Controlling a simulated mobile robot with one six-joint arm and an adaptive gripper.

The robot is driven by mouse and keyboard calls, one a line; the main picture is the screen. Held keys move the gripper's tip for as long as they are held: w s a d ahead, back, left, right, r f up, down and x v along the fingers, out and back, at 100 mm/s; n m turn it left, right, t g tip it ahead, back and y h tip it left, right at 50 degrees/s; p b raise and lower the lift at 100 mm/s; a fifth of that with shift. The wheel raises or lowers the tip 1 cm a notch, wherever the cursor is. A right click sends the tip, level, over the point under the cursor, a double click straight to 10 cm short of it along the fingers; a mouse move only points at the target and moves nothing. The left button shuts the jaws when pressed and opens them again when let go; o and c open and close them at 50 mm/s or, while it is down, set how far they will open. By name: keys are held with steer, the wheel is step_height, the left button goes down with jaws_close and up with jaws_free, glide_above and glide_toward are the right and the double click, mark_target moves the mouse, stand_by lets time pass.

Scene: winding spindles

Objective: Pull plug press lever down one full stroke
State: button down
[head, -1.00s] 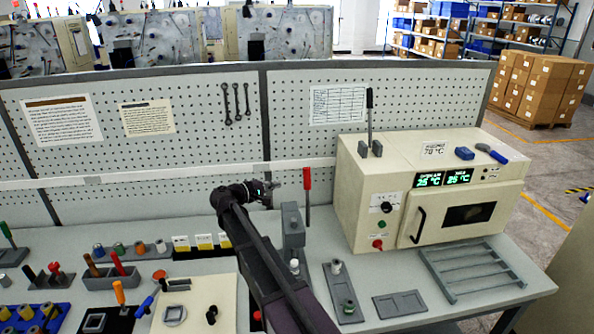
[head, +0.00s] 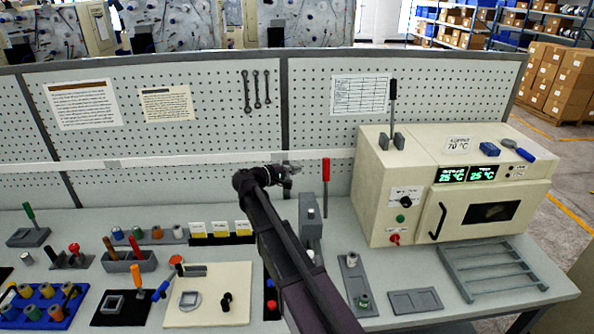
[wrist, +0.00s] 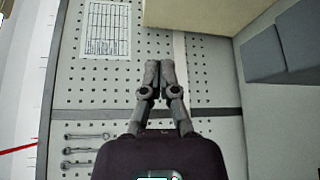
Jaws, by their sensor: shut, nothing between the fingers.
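The plug press (head: 310,222) is a grey upright block on the bench, left of the cream oven, in the head view. Its red-handled lever (head: 326,170) stands upright at the block's right side. My gripper (head: 293,169) is just left of the red handle in the picture, near its height, with a visible gap. In the wrist view the gripper fingers (wrist: 160,72) are shut with nothing between them. I cannot make out the red handle in the wrist view. My arm hides part of the bench left of the press.
The cream oven (head: 387,210) carries a black-handled lever (head: 393,103) on top. A pegboard (head: 220,140) stands behind the bench. A slotted grey rack (head: 492,268) lies before the oven. Bobbins, tools and a cream plate (head: 240,308) crowd the bench to the left.

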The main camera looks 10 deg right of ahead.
mark_target(326, 188)
steer(key=b+x, duration=0.1)
steer(key=x, duration=0.8)
steer(key=s, duration=0.2)
steer(key=s+r+p, duration=0.1)
steer(key=s, duration=0.1)
steer(key=shift+a, duration=0.1)
steer(key=shift+s, duration=0.1)
steer(key=shift+s+r, duration=0.1)
steer(key=shift+s, duration=0.2)
